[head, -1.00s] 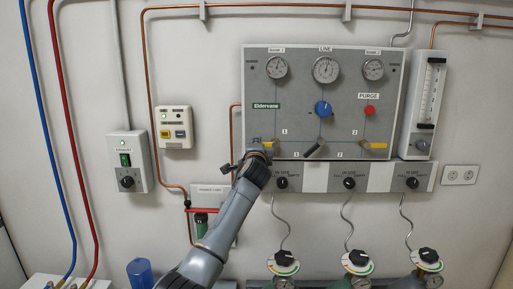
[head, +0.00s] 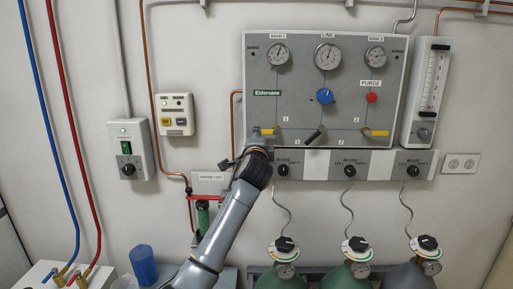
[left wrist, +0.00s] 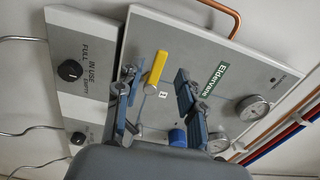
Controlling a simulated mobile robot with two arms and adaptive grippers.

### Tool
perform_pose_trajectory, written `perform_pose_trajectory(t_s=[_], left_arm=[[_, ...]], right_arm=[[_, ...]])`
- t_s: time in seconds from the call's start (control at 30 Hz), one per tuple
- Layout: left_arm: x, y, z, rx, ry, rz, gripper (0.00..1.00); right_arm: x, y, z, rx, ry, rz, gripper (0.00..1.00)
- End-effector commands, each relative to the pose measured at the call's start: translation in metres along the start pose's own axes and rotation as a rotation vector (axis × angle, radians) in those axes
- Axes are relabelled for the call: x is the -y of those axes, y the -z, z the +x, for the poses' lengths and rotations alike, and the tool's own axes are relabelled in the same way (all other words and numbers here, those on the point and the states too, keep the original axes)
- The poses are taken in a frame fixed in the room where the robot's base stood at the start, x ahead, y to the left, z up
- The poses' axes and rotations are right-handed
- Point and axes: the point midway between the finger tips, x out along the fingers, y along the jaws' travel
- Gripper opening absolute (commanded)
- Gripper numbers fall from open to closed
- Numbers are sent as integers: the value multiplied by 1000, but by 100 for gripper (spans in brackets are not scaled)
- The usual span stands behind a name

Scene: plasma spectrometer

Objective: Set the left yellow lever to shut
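The left yellow lever (head: 267,131) is at the lower left of the grey gas panel (head: 400,75), lying roughly level. In the left wrist view the yellow lever (left wrist: 156,70) shows between the spread fingers of my left gripper (left wrist: 156,82). There is visible space on both sides of it, and I cannot tell how far the fingertips are from the panel. In the head view my left gripper (head: 258,141) is at the lever's lower left, partly hidden by its own arm. My right gripper is not in view.
A black-handled lever (head: 315,134) and a right yellow lever (head: 376,132) share the panel's lower row. A blue knob (head: 325,96) and red purge button (head: 371,97) sit above. A strip of black selector knobs (head: 349,170) runs below, over several gas cylinders (head: 346,275).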

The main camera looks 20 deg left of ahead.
Motion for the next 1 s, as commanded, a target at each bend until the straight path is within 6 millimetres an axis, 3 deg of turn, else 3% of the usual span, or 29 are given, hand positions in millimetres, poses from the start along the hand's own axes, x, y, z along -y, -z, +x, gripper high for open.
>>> perform_pose_trajectory(t_s=[0.2,0.4,0.9,1.0], left_arm=[[-1,0,-37,-1,0,1,39],[0,0,-58,0,0,1,39],[0,0,-63,0,-1,1,39],[-8,0,-62,-2,-11,-1,39]], right_arm=[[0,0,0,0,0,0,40],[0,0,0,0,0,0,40],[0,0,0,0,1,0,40],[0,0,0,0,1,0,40]])
